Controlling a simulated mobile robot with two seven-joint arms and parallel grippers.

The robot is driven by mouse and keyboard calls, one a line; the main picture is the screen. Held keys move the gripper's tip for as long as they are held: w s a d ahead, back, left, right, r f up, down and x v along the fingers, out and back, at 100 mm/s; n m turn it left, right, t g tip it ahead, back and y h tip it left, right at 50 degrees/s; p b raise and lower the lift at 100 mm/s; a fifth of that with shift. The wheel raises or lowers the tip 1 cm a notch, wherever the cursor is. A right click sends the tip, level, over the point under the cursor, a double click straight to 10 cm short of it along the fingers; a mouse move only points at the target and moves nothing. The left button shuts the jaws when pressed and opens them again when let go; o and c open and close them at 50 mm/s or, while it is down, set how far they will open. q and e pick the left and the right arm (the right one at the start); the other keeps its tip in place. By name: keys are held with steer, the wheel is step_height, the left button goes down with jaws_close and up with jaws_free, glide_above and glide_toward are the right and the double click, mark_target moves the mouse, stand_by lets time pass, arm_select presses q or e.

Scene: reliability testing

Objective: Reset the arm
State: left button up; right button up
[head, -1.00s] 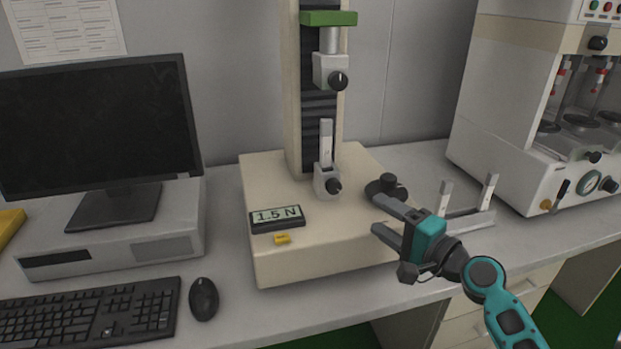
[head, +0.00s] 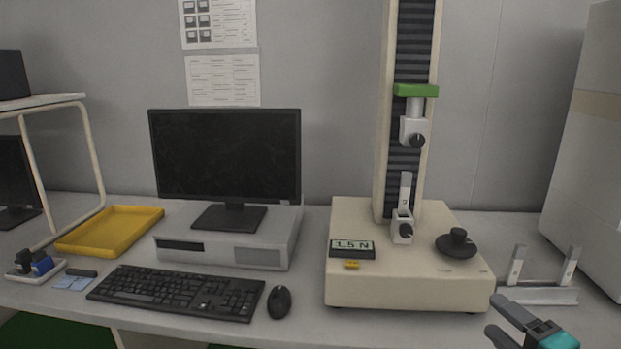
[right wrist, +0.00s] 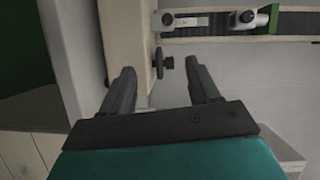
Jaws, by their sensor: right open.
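My right gripper (head: 506,322) is at the lower right of the head view, in front of the tester's right corner. Its two dark fingers are apart with nothing between them. In the right wrist view the fingers (right wrist: 163,90) are also spread and empty. The force tester (head: 408,292) stands ahead, with a cream base, a tall column, two clamps and a display reading 1.5 N. The gripper looks apart from it. My left gripper is out of view.
A white two-post rack (head: 540,295) stands right of the tester, close behind my right gripper. A black knob (head: 457,243) is on the tester base. A mouse (head: 279,301), keyboard (head: 175,292), monitor (head: 225,155) and yellow tray (head: 110,231) are to the left. A large white machine (head: 590,150) is at right.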

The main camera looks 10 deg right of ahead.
arm_select(q)
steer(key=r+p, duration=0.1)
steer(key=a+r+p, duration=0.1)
steer(key=p, duration=0.1)
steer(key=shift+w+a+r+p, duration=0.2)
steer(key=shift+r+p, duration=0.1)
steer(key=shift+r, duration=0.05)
arm_select(e)
steer(key=s+a+f+n+g, duration=0.3)
steer(key=s+a+f+n, duration=0.2)
steer(key=a+f+n, duration=0.3)
steer(key=s+a+f+n+g, duration=0.3)
steer(key=s+a+f+n, duration=0.3)
steer(key=a+f+n, duration=0.3)
steer(key=shift+s+a+f+n+h, duration=0.25)
steer(key=shift+a+f, duration=0.4)
steer(key=shift+a, duration=0.6)
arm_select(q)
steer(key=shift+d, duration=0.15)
arm_select(e)
steer(key=shift+w, duration=0.1)
